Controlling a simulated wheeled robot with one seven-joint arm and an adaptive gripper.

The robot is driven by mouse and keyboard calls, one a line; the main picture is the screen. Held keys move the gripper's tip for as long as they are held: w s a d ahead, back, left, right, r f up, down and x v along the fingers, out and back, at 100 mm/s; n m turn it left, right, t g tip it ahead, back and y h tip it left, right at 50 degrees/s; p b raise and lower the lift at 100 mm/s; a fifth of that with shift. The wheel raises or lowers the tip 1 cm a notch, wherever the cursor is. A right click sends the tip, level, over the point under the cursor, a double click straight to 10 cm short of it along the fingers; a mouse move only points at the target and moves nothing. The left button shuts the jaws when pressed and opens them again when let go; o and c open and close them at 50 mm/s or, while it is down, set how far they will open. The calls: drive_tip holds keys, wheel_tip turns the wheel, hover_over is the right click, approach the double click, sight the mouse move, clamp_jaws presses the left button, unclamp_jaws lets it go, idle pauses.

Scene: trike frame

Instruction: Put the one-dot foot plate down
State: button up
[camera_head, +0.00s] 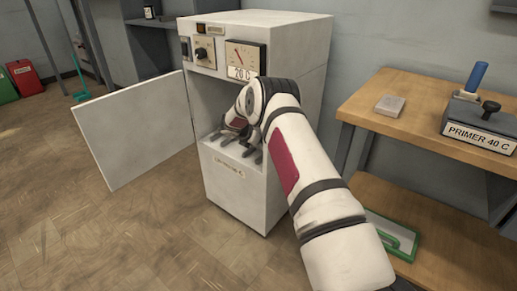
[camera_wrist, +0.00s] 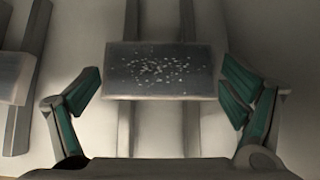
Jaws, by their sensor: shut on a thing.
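A grey foot plate with pale speckles (camera_wrist: 160,72) is between the two green-padded fingers of my gripper (camera_wrist: 162,92) in the wrist view. The fingers are shut on its left and right edges. No clear single dot can be made out on it. Two rails (camera_wrist: 130,125) run beneath the plate; whether it touches them I cannot tell. In the head view, my gripper (camera_head: 238,142) is inside the open white oven cabinet (camera_head: 238,180), low in its opening, and my arm hides much of the inside. The plate cannot be made out there.
The cabinet door (camera_head: 135,125) stands wide open to the left. Another pale plate-like piece (camera_wrist: 12,78) lies by a rail at the wrist view's left edge. A grey plate (camera_head: 390,105) and the primer box (camera_head: 480,125) are on the wooden bench (camera_head: 385,88) at right.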

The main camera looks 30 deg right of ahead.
drive_tip(key=shift+w, duration=0.1)
drive_tip(key=o, duration=1.2)
drive_tip(key=shift+f, duration=0.1)
drive_tip(key=shift+o, duration=0.2)
drive_tip(key=shift+a+r, duration=0.1)
drive_tip(key=shift+r, duration=0.25)
drive_tip(key=p+v, duration=0.4)
drive_tip(key=v, duration=0.7)
drive_tip(key=shift+s+a, duration=0.2)
drive_tip(key=shift+r, duration=0.15)
